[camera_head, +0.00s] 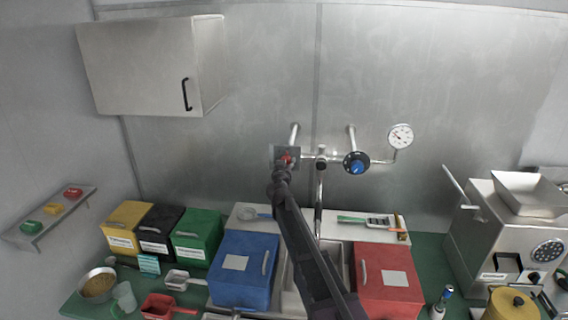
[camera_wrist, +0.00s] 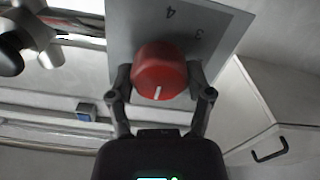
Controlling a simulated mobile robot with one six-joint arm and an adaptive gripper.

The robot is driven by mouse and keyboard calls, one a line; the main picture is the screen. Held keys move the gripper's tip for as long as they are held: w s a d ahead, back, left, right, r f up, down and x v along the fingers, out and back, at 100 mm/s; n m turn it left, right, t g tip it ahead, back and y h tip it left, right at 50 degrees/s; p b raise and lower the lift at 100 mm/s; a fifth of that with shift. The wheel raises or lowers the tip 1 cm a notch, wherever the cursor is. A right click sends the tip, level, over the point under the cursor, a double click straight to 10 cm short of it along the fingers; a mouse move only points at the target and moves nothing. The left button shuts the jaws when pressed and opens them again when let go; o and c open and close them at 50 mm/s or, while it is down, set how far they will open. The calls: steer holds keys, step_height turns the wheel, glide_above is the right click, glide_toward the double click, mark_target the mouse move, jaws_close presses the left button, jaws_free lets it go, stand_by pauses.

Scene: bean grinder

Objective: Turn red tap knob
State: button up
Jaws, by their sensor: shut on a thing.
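The red tap knob (camera_wrist: 160,72) sits on a grey square plate (camera_wrist: 180,22) marked with the digits 3 and 4. The knob has a white pointer line on its face. My gripper (camera_wrist: 160,85) has one finger on each side of the knob and is shut on it. In the head view the red knob (camera_head: 286,160) is partly covered by my gripper (camera_head: 283,172), which reaches up to it from below.
A blue-and-black knob (camera_head: 356,163) and a pressure gauge (camera_head: 401,136) are on the wall to the right, past the tap spout (camera_head: 320,165). Blue (camera_head: 243,275) and red (camera_head: 388,283) boxes stand below. A wall cabinet (camera_head: 150,65) hangs upper left.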

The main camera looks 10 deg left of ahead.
steer(key=shift+a, duration=0.25)
steer(key=shift+d, duration=0.2)
